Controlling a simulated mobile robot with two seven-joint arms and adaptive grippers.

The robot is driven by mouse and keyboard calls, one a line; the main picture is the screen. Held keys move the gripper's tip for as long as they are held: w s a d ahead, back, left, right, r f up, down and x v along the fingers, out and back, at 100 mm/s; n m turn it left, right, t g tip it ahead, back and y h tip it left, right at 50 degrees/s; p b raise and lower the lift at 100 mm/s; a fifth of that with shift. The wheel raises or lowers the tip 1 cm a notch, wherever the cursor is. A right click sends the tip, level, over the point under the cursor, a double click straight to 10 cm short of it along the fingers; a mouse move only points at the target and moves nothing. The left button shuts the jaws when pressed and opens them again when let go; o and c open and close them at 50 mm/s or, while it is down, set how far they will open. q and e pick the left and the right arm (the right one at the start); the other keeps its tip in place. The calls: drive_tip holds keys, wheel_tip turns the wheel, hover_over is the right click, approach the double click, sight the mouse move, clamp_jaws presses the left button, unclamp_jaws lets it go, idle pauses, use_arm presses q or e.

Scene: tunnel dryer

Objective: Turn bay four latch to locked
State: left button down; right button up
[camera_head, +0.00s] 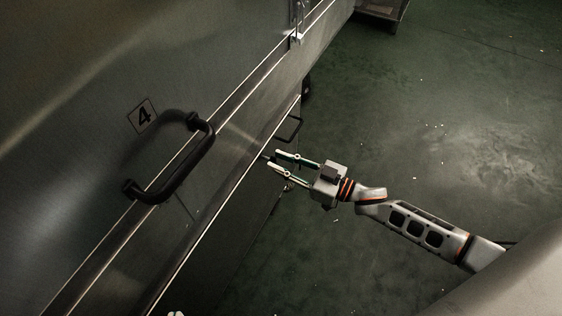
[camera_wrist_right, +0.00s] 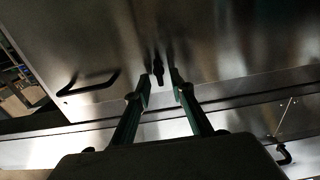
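The number 4 plate (camera_head: 143,116) marks the steel bay panel, beside a large black bar handle (camera_head: 172,172). My right gripper (camera_head: 272,161) is at the panel's lower side face, its two fingers apart. In the right wrist view a small dark latch (camera_wrist_right: 158,70) stands out from the steel face, in the gap between the open fingertips (camera_wrist_right: 160,82). The fingers do not appear to press on it. Its locked or unlocked position cannot be told. Pale tips at the bottom edge of the head view may be my left gripper (camera_head: 175,313), mostly out of frame.
A smaller black handle (camera_head: 290,128) sits on the side face just beyond the right gripper; a dark handle (camera_wrist_right: 88,84) also shows in the wrist view. A steel ledge (camera_head: 225,178) runs diagonally along the machine. Green floor (camera_head: 440,130) to the right is open.

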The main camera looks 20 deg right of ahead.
clamp_jaws()
